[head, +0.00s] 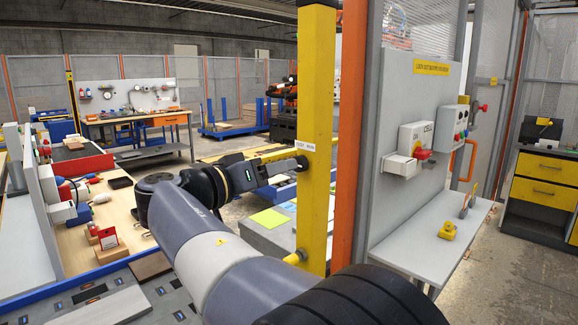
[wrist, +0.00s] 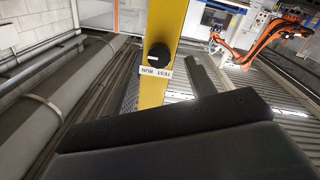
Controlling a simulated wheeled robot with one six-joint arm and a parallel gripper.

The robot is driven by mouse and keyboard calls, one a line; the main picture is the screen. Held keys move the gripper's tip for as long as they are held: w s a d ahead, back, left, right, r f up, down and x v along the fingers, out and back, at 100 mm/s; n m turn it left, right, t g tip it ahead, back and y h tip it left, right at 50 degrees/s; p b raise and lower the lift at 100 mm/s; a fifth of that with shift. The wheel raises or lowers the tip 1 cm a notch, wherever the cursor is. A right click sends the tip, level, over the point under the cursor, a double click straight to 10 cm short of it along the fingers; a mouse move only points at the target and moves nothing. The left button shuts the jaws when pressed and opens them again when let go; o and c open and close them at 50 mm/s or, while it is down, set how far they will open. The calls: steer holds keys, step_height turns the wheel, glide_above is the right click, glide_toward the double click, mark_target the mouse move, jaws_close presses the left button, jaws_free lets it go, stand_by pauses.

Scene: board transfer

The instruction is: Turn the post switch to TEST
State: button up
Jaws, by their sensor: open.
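The yellow post (head: 317,110) stands upright near the middle of the head view and also runs down the wrist view (wrist: 168,25). In the wrist view, a round black switch knob (wrist: 159,55) is on the post, beside a white label (wrist: 156,72) reading TEST and RUN. I cannot tell which word the knob points to. My gripper (head: 302,163) is open at the post, level with a spot just below that label. Its dark fingers fill the lower wrist view; contact cannot be told.
Right of the post, a grey panel carries a switch box (head: 415,138) with a red knob, above a grey shelf (head: 425,245) holding a yellow object (head: 447,231). A wooden workbench (head: 110,215) stands at left.

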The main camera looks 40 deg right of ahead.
mark_target(300, 164)
steer(key=d, duration=0.4)
steer(key=shift+d, duration=0.2)
steer(key=shift+c, duration=0.5)
steer(key=c, duration=0.9)
